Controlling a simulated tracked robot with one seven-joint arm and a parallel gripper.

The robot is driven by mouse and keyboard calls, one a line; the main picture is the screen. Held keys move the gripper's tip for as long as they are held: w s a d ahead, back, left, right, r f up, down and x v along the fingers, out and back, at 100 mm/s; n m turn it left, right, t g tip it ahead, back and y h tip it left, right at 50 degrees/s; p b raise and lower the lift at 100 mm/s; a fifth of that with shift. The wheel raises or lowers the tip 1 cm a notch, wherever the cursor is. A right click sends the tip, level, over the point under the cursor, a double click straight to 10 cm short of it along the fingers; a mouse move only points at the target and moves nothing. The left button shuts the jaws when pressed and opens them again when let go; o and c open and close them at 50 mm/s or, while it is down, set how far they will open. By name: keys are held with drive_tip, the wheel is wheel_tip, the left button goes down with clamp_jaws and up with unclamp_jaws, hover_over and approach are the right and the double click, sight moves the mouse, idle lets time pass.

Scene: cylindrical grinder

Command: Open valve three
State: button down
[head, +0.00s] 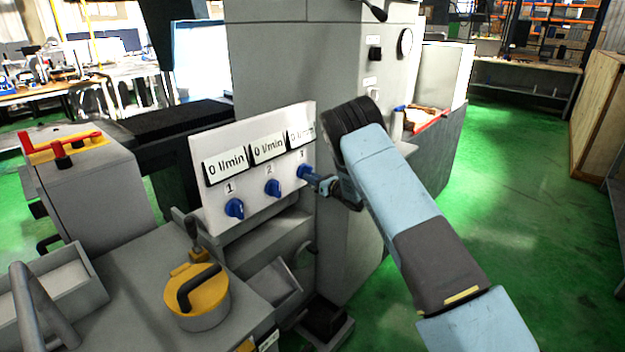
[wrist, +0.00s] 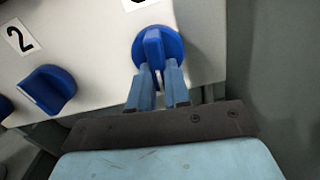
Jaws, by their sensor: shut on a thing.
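A white panel (head: 211,194) on the grey machine carries three blue valve knobs in a row. Valve three's knob (head: 303,171) is the rightmost; it also shows in the wrist view (wrist: 157,42). My gripper (head: 319,182) is at this knob, and in the wrist view its blue fingers (wrist: 158,82) are shut on the knob's raised grip. The number above this knob is mostly cut off in the wrist view. The knob of valve two (head: 272,187) and the knob of valve one (head: 234,208) are to the left, untouched. The displays above valves one and two read 0 l/min; the third is partly hidden.
A yellow round part with a black handle (head: 197,290) stands on the machine bed below the panel. A red-handled fixture (head: 62,145) is at the left. The machine's tall grey housing (head: 285,62) rises behind the panel. Green floor (head: 520,230) is open at the right.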

drive_tip(key=c, duration=1.2)
unclamp_jaws()
drive_tip(key=shift+s+a+f, duration=0.15)
drive_tip(key=shift+a+f, duration=0.3)
drive_tip(key=shift+c, duration=0.2)
drive_tip(key=shift+o, duration=0.7)
drive_tip(key=shift+d+r, duration=0.1)
drive_tip(key=shift+d, duration=0.1)
drive_tip(key=shift+r, duration=0.1)
drive_tip(key=v, duration=1.3)
drive_tip(key=shift+d, duration=0.3)
